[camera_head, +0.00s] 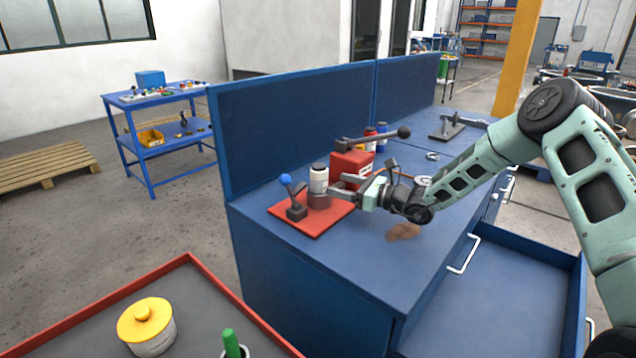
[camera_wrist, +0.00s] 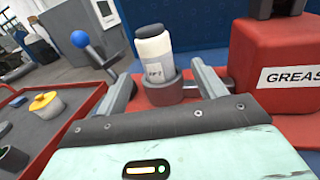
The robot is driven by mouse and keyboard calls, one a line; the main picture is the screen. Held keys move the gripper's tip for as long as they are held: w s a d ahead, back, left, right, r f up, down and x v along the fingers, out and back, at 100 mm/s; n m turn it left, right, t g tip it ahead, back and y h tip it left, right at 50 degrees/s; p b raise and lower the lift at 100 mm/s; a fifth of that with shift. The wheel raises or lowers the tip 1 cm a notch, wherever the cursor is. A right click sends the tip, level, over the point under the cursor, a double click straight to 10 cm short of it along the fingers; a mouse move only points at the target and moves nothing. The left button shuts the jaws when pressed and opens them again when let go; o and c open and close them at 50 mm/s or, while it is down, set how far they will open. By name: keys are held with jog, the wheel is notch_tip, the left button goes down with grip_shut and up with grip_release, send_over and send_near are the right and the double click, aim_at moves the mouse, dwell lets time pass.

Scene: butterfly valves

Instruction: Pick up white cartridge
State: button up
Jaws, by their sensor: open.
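The white cartridge (camera_head: 319,178) has a dark cap and stands upright in a grey round holder (camera_head: 319,200) on a red base plate (camera_head: 308,222). In the wrist view the cartridge (camera_wrist: 154,55) shows a printed label, and its lower end is hidden in the holder (camera_wrist: 165,91). My gripper (camera_head: 338,188) is at the right of the cartridge, near its height. In the wrist view my gripper (camera_wrist: 163,82) is open, with one finger on each side of the holder and cartridge. The fingers look apart from the cartridge, with nothing between them gripped.
A lever with a blue ball (camera_head: 286,180) stands left of the cartridge. A red box marked "GREAS" (camera_wrist: 290,70) stands close on the right. A blue back panel (camera_head: 290,125) rises behind. The bench front (camera_head: 350,265) is mostly clear; a drawer (camera_head: 510,300) stands open below.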

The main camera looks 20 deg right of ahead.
aim_at(319, 179)
jog(key=shift+x, duration=0.9)
jog(key=p+x, duration=0.2)
jog(key=x, duration=0.2)
jog(key=shift+w+a+r, duration=0.1)
jog(key=shift+a, duration=0.35)
jog(key=shift+w+a, duration=0.15)
jog(key=shift+w, duration=0.1)
jog(key=shift+c, duration=0.3)
jog(key=c, duration=1.1)
